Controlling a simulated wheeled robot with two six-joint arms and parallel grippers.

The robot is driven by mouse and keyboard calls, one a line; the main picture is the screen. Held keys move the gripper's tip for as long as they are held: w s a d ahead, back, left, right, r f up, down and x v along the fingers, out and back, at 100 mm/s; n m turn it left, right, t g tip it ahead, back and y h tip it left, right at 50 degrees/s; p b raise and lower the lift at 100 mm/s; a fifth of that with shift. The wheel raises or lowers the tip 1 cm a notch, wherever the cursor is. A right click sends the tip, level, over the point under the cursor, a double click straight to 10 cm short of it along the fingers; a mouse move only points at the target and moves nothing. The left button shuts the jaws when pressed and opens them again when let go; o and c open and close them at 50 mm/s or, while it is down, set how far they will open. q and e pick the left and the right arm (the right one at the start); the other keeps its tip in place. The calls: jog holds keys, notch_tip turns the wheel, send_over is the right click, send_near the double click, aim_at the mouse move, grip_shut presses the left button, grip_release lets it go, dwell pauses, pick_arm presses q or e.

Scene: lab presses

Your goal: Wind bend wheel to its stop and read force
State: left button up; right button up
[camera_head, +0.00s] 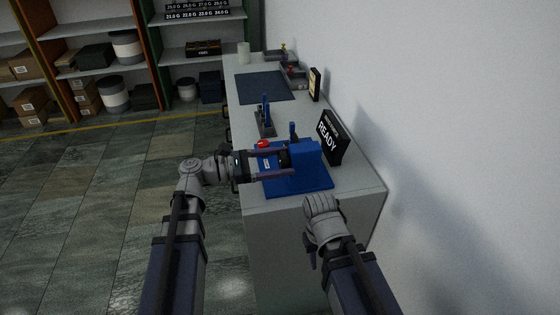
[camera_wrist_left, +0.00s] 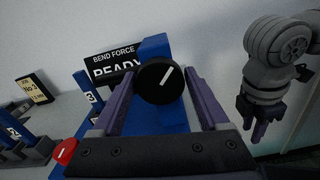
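The blue bend press (camera_head: 308,153) stands on its blue base at the near end of the bench. Its black wheel with a white line (camera_wrist_left: 160,82) faces my left gripper; the line slants up to the right. My left gripper (camera_head: 284,163) is open, its fingers reaching to either side of the wheel. In the left wrist view the fingers (camera_wrist_left: 155,78) flank the wheel; I cannot tell whether they touch it. The black force display (camera_head: 331,138) reads READY, under "BEND FORCE". My right gripper (camera_wrist_left: 268,128) hangs empty in front of the bench, its opening unclear.
A job card reading No.3 (camera_head: 315,85) stands by the wall. Shelves (camera_head: 90,45) are far left; the floor left is clear.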

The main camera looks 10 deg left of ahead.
pick_arm(q)
jog(key=shift+o, duration=1.4)
jog(key=v, duration=0.7)
jog(key=shift+a, duration=0.35)
jog(key=shift+s, duration=0.1)
